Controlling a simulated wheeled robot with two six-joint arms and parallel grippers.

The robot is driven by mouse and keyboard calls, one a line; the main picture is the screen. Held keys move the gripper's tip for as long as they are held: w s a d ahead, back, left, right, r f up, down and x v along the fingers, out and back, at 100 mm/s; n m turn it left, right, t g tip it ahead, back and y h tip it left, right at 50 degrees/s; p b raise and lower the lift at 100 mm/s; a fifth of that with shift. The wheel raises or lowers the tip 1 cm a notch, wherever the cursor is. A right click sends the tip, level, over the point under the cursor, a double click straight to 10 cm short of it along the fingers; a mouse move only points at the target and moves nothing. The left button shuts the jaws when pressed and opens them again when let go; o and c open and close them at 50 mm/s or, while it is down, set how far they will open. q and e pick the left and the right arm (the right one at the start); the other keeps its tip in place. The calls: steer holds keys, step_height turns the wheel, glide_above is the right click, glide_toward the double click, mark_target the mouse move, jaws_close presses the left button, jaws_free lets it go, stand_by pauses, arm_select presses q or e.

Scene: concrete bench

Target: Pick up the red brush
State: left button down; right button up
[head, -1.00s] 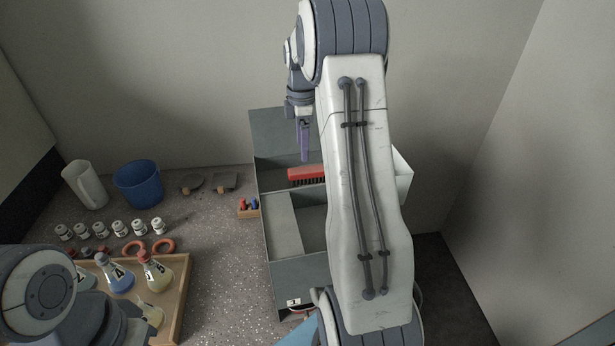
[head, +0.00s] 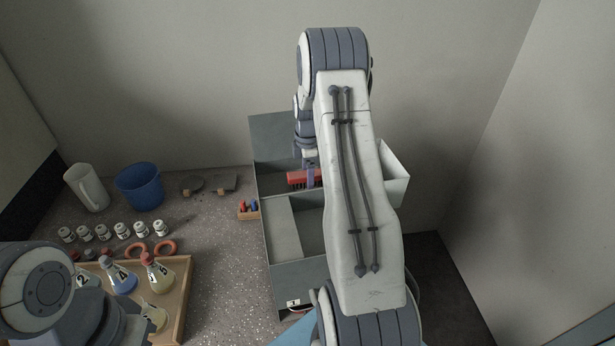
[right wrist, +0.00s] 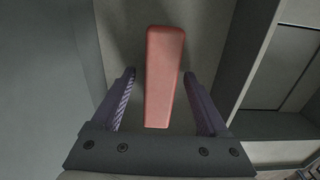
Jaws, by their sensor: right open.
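The red brush (head: 297,178) lies in the back compartment of the grey divided box (head: 284,272), its dark bristles facing down in the head view. In the right wrist view the brush (right wrist: 163,75) shows as a smooth red block running lengthwise between the fingers. My right gripper (head: 311,178) is down at the brush, and my right arm hides the brush's right part. In the right wrist view the right gripper (right wrist: 162,108) is open, one purple finger on each side of the brush, with gaps on both sides. My left gripper is out of view; only part of my left arm shows.
The box walls stand close around the right gripper. Left of the box are a small wooden holder (head: 248,214) with coloured pieces, a blue bucket (head: 140,188), a white jug (head: 86,187), several small jars and a wooden tray (head: 183,300) of flasks. Speckled bench between tray and box is clear.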

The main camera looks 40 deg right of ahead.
steer(key=shift+c, duration=0.3)
jaws_close()
